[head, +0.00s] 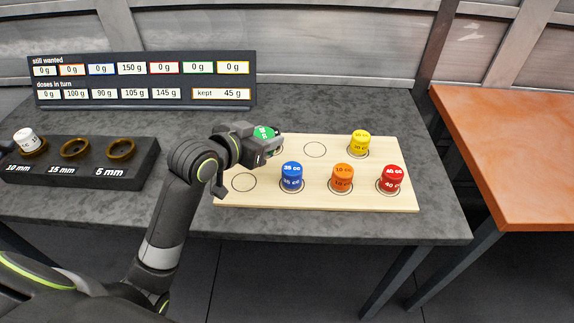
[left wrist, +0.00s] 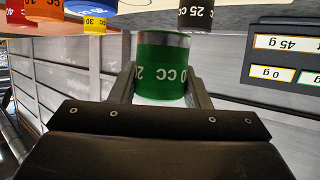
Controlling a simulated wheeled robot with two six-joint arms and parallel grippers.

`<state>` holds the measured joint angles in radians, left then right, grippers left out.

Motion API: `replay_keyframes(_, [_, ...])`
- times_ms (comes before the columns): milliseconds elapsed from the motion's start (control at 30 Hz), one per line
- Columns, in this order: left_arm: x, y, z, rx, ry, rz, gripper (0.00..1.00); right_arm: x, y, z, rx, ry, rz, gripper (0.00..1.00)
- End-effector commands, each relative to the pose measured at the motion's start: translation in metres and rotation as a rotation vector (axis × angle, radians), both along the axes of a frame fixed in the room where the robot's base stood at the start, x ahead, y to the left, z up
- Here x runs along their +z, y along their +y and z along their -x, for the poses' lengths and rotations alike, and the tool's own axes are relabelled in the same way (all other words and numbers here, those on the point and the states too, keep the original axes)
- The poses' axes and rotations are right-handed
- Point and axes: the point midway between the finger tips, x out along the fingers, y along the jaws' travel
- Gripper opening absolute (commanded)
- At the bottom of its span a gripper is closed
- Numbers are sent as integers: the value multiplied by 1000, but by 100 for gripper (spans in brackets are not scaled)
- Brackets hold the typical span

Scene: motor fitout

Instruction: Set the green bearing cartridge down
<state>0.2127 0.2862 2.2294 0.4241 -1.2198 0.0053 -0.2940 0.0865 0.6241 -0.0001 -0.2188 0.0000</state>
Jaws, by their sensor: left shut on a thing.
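My left gripper (head: 268,146) is shut on the green bearing cartridge (head: 263,133), over the left back part of the pale wooden board (head: 317,200). In the left wrist view the green cartridge (left wrist: 162,68) sits between the two fingers (left wrist: 162,88), and its marking is partly hidden. I cannot tell whether the cartridge touches the board. In the head view the gripper covers the spot beneath it. An empty ring (head: 244,182) shows at the board's front left and another (head: 315,149) at its back middle.
Blue (head: 291,176), orange (head: 343,177), red (head: 392,178) and yellow (head: 360,142) cartridges stand on the board. A dark 25 cc cartridge (left wrist: 195,14) shows near the green one. A black holder (head: 90,168) with a white piece (head: 26,139) stands left; a sign (head: 145,80) stands behind.

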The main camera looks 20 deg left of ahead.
Motion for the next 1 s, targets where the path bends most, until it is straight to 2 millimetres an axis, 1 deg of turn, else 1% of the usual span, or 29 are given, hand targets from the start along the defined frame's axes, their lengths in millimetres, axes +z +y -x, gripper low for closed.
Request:
replay_keyframes(33, [-11, 0, 0, 0, 1, 3, 6, -2, 0, 6, -2, 9, -1, 36])
replay_keyframes(100, [-22, 0, 0, 1, 1, 3, 6, -4, 1, 12, -4, 17, -1, 36])
replay_keyframes(167, [-27, 0, 0, 1, -3, 1, 6, -5, 1, 14, -5, 21, -2, 36])
replay_keyframes(267, [-35, 0, 0, 1, -2, 0, 6, -5, 3, 14, -6, 20, -4, 36])
replay_keyframes(433, [-60, 0, 0, 2, 0, 1, 6, -9, 9, 11, -6, 16, -11, 36])
replay_keyframes(500, [-66, -1, 0, 1, -3, 1, 6, -10, 10, 9, -7, 14, -13, 36])
replay_keyframes(600, [-70, -1, 0, 1, -4, 1, 6, -10, 11, 7, -6, 12, -13, 36])
replay_keyframes(800, [-69, -1, 0, 1, -5, 0, 6, -10, 10, 6, -6, 10, -12, 36])
replay_keyframes(933, [-73, 0, 0, 1, -4, 0, 6, -11, 7, 6, -5, 9, -10, 36])
replay_keyframes(967, [-75, 0, 0, 2, -1, 0, 44, -11, 7, 6, -4, 9, -9, 36])
replay_keyframes(1000, [-74, 0, 0, 1, -1, -1, 49, -11, 6, 6, -4, 9, -8, 36])
